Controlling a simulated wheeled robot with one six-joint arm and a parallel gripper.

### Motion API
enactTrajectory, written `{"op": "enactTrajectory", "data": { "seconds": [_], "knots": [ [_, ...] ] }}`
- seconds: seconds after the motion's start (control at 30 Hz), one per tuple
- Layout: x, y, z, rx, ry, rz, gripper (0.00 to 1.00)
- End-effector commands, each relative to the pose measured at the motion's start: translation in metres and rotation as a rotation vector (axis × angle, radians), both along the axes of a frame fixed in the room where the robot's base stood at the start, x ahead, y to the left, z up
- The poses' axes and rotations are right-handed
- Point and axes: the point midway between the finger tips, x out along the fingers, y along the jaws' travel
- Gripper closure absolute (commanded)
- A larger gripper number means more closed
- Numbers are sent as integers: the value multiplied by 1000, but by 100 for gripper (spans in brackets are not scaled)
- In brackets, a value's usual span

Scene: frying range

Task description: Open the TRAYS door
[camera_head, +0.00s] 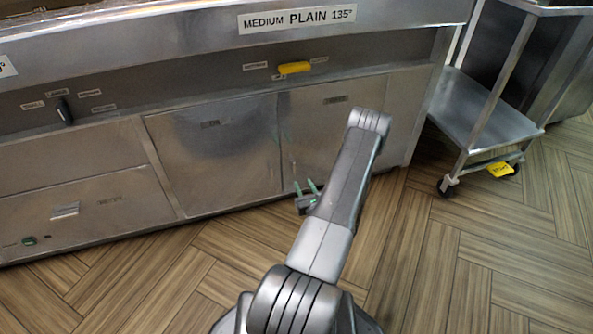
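Two flat steel doors sit side by side in the front of the range: a left door (215,160) and a right door (312,130). Each has a small label near its top edge, too small to read, so I cannot tell which one says TRAYS. Both look shut. My gripper (305,185) is low in front of the right door, near the seam between the two doors. Its two greenish fingers are apart with nothing between them, pointing toward the doors. My arm covers part of the right door, and no handle shows on its visible part.
A yellow handle (295,68) and a black lever (64,110) are on the panel above. A drawer front (110,195) with a small handle is at the lower left. A wheeled steel cart (485,110) stands at the right. The wooden floor in front is clear.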

Motion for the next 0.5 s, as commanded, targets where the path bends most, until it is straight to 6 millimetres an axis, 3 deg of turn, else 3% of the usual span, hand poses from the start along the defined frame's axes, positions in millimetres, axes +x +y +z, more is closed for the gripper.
{"op": "enactTrajectory", "data": {
  "seconds": [0.3, 0.5],
  "knots": [
    [64, 22, -2, 0, -3, 3, 65],
    [86, 29, -1, 0, 0, 2, 65]
  ]
}}
